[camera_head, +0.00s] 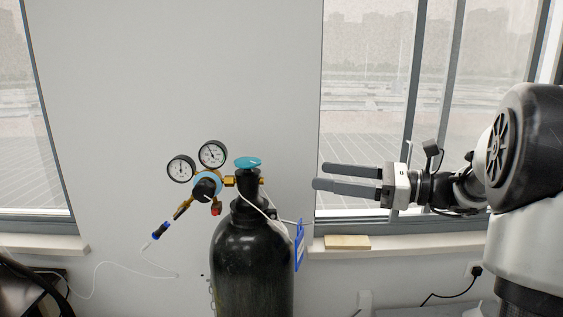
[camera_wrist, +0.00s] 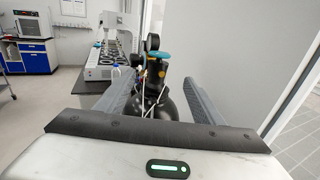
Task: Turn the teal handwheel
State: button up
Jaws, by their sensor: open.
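The teal handwheel (camera_head: 248,162) sits on top of the valve of a black gas cylinder (camera_head: 252,262), in the middle of the head view. It also shows in the wrist view (camera_wrist: 159,55), between and beyond my fingers. My gripper (camera_head: 318,175) is to the right of the handwheel, at about its height, with its fingers pointing left toward it. The jaws are open and empty, and a clear gap separates the fingertips from the handwheel. In the wrist view my gripper (camera_wrist: 160,84) frames the cylinder, and the handwheel's whole top is not clear there.
A blue tag (camera_head: 299,245) hangs at the cylinder's right. A wooden block (camera_head: 347,242) lies on the sill. A bench with equipment (camera_wrist: 105,62) stands behind in the wrist view.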

aim_at(255, 166)
jog(key=p+x, duration=0.1)
jog(key=x, duration=1.6)
jog(key=shift+a, duration=0.2)
jog(key=c, duration=0.9)
